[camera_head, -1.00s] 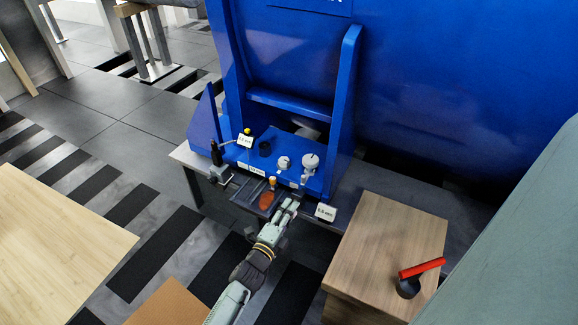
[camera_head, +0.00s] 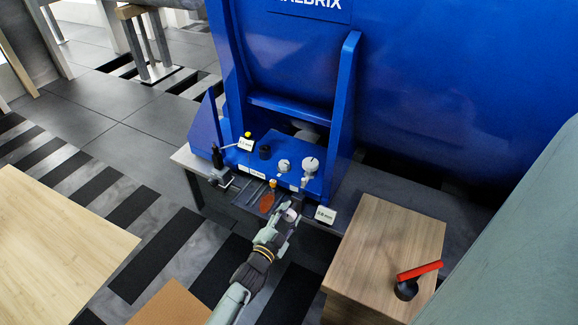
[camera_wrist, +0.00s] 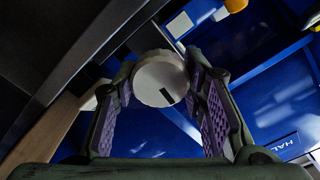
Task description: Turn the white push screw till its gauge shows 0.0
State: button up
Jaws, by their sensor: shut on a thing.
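The white push screw's round knob (camera_wrist: 160,80), with a black mark on its face, sits between my gripper's two purple-padded fingers in the wrist view. My gripper (camera_head: 291,211) is shut on it at the front of the blue motor's foot. In the head view the fingers hide most of the knob. A small white display (camera_head: 325,215) stands just right of my gripper, and another white display (camera_head: 245,144) is at the left of the foot. Their figures are too small to read surely.
Two whitish round fittings, one left (camera_head: 283,166) and one right (camera_head: 310,164), stand on the blue foot behind my gripper. A wooden block (camera_head: 385,245) with a red-handled tool (camera_head: 415,273) stands at right.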

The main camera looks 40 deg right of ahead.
jog(key=shift+n, duration=0.6)
jog(key=o, duration=1.2)
jog(key=shift+c, duration=0.2)
jog(key=v, duration=1.2)
jog(key=shift+w, duration=0.1)
dwell(0.7)
